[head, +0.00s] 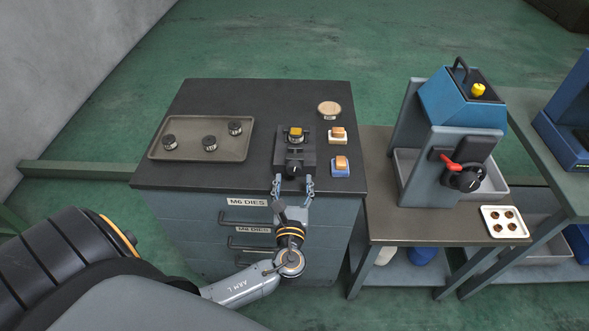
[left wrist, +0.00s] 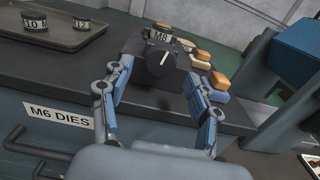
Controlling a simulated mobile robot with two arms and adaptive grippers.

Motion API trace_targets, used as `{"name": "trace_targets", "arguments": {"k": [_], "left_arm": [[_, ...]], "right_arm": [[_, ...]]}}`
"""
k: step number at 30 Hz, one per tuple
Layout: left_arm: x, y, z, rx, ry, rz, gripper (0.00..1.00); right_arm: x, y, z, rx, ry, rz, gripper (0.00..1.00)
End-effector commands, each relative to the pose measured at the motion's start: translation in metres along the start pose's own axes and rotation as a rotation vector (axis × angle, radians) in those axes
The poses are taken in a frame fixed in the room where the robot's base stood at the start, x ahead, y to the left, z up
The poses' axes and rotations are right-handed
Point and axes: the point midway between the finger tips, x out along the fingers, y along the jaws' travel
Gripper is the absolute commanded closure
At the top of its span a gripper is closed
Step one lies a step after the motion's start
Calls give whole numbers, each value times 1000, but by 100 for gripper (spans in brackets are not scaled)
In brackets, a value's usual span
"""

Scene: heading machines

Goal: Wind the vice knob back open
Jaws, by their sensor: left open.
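The vice (head: 295,150) stands near the front edge of the dark cabinet top, with a yellow-topped piece (head: 296,133) in it. Its black knob (head: 292,170) faces the front edge. In the left wrist view the knob (left wrist: 161,58) shows a white pointer line, and a label reading M8 shows behind it. My left gripper (head: 293,184) is open in front of the knob. In the left wrist view its fingers (left wrist: 158,95) are spread on either side, short of the knob, and do not appear to touch it. My right gripper is not in view.
A tray (head: 156,153) with several round dies lies left of the vice. A round wooden-topped piece (head: 329,108) and two orange-topped blocks (head: 338,134) stand to the right. A blue machine (head: 462,100) with a red lever stands on the adjoining table.

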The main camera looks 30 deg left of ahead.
Motion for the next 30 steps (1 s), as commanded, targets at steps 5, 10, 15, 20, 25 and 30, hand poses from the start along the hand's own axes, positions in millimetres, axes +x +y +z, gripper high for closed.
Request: {"name": "trace_targets", "arguments": {"k": [5, 10, 15, 20, 25, 30], "left_arm": [[25, 0, 1, 0, 0, 1, 38], [34, 0, 0, -1, 1, 0, 38], [35, 0, 0, -2, 1, 0, 38], [35, 0, 0, -2, 1, 0, 51], [35, 0, 0, -2, 1, 0, 85], [35, 0, -2, -34, 1, 0, 93]], "right_arm": [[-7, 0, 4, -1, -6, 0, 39], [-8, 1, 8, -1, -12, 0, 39], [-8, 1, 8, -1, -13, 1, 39], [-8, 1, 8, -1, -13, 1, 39], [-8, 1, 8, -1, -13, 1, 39], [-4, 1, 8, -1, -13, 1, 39]]}}
